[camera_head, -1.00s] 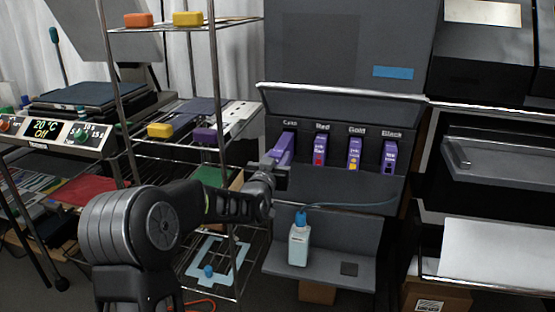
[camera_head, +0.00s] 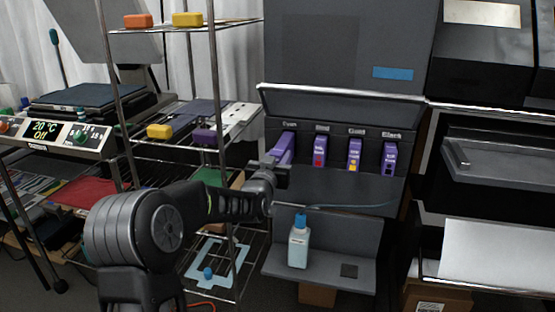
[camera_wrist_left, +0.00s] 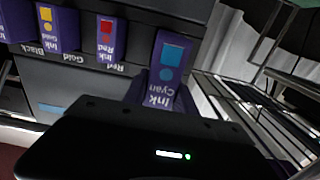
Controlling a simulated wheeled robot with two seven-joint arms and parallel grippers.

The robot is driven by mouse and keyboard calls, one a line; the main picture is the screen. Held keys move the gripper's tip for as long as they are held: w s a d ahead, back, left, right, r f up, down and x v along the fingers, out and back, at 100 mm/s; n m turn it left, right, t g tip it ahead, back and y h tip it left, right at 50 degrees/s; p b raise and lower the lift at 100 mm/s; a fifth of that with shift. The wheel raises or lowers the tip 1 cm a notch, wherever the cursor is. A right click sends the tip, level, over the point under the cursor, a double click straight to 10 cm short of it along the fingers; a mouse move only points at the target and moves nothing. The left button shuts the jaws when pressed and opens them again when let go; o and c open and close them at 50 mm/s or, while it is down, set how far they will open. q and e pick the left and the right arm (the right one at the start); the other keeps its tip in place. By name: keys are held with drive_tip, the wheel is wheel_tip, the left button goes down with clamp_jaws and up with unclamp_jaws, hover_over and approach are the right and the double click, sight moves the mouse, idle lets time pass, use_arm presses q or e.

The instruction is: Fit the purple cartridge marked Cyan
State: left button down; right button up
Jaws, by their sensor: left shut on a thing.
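The purple cartridge marked Cyan (camera_head: 284,146) sits tilted at the leftmost slot of the printer's bay, under the Cyan label. In the left wrist view this cartridge (camera_wrist_left: 169,68) shows a blue square and the words Ink Cyan, upside down. My left gripper (camera_head: 274,167) is shut on the cartridge at its near, lower end. How deep the cartridge sits in the slot cannot be told. My right gripper is not in view.
Purple Red (camera_head: 320,150), Gold (camera_head: 354,154) and Black (camera_head: 389,157) cartridges stand in the slots to the right. A pale bottle with a blue cap (camera_head: 299,246) stands on the lower tray (camera_head: 330,268). A wire shelf (camera_head: 165,148) with coloured blocks is close on the left.

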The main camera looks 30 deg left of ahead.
sight(286, 143)
use_arm(q)
drive_tip(key=shift+x, duration=1.8)
drive_tip(key=shift+w+r, duration=0.1)
drive_tip(key=shift+w, duration=0.1)
drive_tip(key=shift+x, duration=2.2)
drive_tip(key=shift+w, duration=0.2)
